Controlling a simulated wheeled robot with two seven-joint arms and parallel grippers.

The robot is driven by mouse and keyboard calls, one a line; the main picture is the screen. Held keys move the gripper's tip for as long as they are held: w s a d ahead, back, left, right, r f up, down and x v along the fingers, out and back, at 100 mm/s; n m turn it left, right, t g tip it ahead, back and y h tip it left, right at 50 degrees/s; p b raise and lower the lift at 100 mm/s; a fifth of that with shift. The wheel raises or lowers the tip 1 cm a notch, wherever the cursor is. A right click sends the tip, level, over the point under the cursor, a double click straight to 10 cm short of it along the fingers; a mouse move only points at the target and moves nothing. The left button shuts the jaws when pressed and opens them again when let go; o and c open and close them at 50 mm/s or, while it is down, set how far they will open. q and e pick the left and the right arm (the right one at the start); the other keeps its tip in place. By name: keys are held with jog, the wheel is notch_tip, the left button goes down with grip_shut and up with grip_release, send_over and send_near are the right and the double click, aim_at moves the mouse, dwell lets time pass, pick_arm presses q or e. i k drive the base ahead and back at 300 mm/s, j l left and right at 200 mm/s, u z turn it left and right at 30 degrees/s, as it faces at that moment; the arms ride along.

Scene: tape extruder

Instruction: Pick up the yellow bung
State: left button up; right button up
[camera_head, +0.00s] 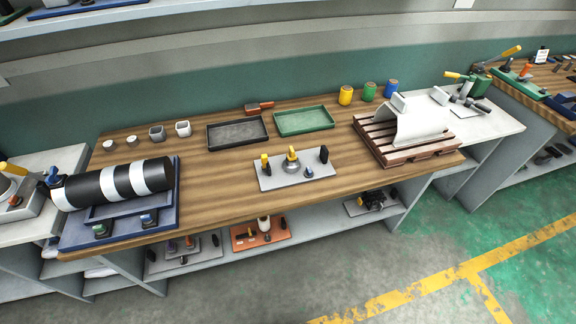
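No label marks the yellow bung, and I cannot tell for sure which yellow thing it is. A short yellow cylinder (346,95) stands upright at the back of the wooden bench, left of a green and a blue one. A small yellow-topped piece (265,161) stands at the left end of a grey plate (295,179) in the middle of the bench. Neither of my grippers is in view, and nothing is seen touching these pieces.
A black tray (237,147) and a green tray (304,132) lie behind the plate. A striped roll (115,183) lies on a blue base at left. A wooden pallet (432,151) carries a white curved sheet (421,120) at right. The bench front is clear.

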aim_at(292, 156)
jog(key=i+l+u, duration=0.15)
jog(key=i+l, duration=0.15)
jog(key=i+l+u, duration=0.15)
jog(key=l, duration=0.35)
jog(key=i+l+u, duration=0.2)
jog(key=i+l, duration=0.15)
jog(key=l, duration=0.1)
